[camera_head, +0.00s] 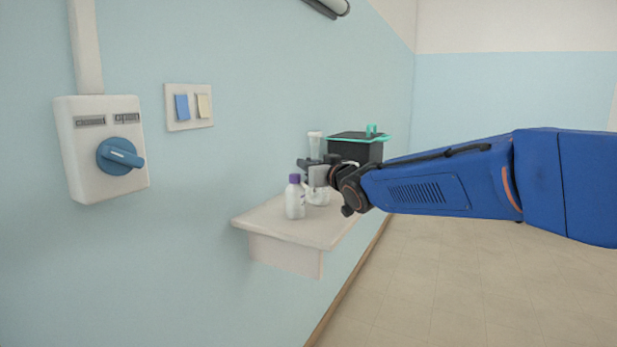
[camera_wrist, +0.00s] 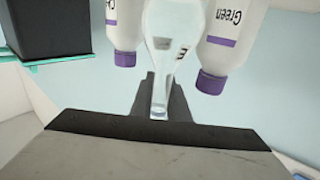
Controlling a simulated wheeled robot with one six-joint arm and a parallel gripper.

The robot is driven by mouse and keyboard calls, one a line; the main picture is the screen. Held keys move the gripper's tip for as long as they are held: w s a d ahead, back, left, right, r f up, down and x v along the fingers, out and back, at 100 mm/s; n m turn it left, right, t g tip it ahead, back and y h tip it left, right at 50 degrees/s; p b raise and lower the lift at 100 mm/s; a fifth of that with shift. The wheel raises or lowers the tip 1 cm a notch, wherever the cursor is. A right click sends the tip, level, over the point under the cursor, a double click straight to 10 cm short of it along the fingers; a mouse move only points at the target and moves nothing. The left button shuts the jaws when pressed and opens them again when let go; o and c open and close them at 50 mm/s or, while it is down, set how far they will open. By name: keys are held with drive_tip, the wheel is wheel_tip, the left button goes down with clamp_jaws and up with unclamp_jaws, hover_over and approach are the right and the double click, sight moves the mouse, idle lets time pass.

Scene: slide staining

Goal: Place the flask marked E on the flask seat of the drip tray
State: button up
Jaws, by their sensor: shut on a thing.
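The clear glass flask (camera_wrist: 172,28), with a dark letter E on its side, is in the middle of the wrist view. In that view its narrow neck runs down between the dark fingers of my gripper (camera_wrist: 159,96), which are shut on it. In the head view my gripper (camera_head: 318,175) is over the wall shelf, with the flask's pale body (camera_head: 318,197) just below it, partly hidden. I cannot tell whether the flask touches the shelf. I cannot make out the drip tray or its flask seat in either view.
A purple-capped white bottle (camera_head: 295,200) stands near the front of the shelf (camera_head: 283,227). The wrist view shows a bottle labelled Green (camera_wrist: 228,45) and another bottle (camera_wrist: 124,28) flanking the flask. A dark box (camera_head: 355,151) with teal trim stands farther back.

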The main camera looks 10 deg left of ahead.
drive_tip(key=shift+f, duration=1.75)
drive_tip(key=o, duration=0.5)
drive_tip(key=shift+f, duration=0.1)
